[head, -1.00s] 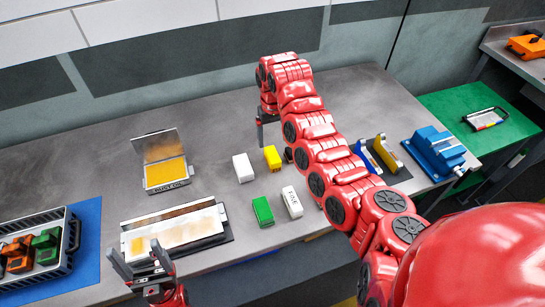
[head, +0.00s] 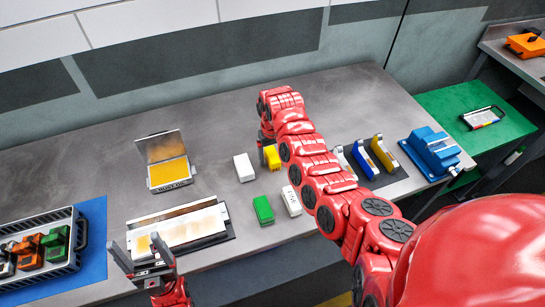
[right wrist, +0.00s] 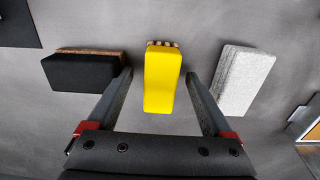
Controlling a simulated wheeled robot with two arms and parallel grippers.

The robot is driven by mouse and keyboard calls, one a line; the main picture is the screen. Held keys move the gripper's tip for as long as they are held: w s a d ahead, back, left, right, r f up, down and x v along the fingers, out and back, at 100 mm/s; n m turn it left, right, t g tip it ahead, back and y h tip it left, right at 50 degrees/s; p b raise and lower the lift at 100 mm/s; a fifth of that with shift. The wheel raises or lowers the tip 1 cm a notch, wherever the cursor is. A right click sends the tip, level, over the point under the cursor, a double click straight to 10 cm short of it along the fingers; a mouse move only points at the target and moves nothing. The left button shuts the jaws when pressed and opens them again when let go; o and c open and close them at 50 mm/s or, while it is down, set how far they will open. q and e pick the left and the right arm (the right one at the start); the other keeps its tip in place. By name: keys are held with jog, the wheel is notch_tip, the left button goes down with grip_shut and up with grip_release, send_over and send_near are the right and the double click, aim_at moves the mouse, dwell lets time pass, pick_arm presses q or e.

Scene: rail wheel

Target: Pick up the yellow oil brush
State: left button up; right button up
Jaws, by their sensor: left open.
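The yellow oil brush (head: 272,157) is a small yellow block on the grey bench, partly hidden by my right arm in the head view. In the right wrist view the yellow brush (right wrist: 162,80) appears between the two fingers of my right gripper (right wrist: 159,77), with a gap on each side. My right gripper (head: 263,148) is open and empty; whether its tips are at the brush's height, I cannot tell. My left gripper (head: 142,246) is open and empty, by the front of the bench near the tray with a long white-edged plate.
A white block (head: 243,168) and a black block (right wrist: 85,71) flank the yellow brush. A green block (head: 263,210) and a white labelled block (head: 291,201) lie nearer the front. An open yellow-filled box (head: 168,172) stands left; a blue vise (head: 430,152) stands right.

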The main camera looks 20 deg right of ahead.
aim_at(272, 153)
grip_shut()
jog(key=shift+r, duration=0.2)
jog(key=shift+w+r+b, duration=0.15)
jog(key=shift+r+b, duration=0.4)
jog(key=shift+r, duration=0.05)
notch_tip(272, 153, up, 3)
jog(key=shift+f+b, duration=0.15)
jog(key=shift+b, duration=0.6)
notch_tip(272, 153, up, 5)
jog(key=shift+d, duration=0.1)
jog(key=shift+r, duration=0.45)
